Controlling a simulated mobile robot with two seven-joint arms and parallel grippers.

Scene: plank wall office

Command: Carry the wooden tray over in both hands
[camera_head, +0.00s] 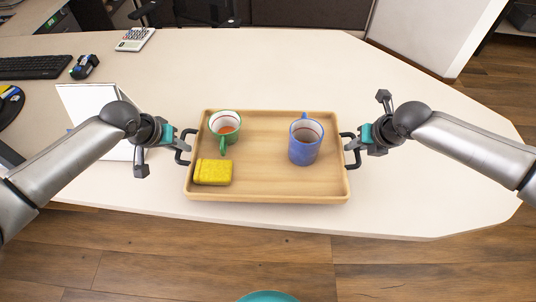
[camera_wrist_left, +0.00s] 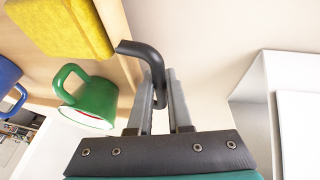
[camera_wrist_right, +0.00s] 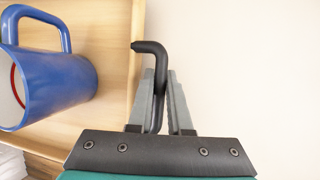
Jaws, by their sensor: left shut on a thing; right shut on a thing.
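The wooden tray (camera_head: 265,187) is in the middle of the head view, with a dark handle at each end. My left gripper (camera_head: 184,146) is shut on the left handle (camera_wrist_left: 150,65). My right gripper (camera_head: 350,147) is shut on the right handle (camera_wrist_right: 155,75). The cup and mug stand upright.
The pale desk (camera_head: 420,185) has free room right of and behind the tray. A white box-like thing (camera_head: 88,98) stands behind my left arm. A calculator (camera_head: 135,39), a keyboard (camera_head: 35,67) and a dark desk item (camera_head: 84,66) lie at the left. Wooden floor (camera_head: 190,255) shows in front.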

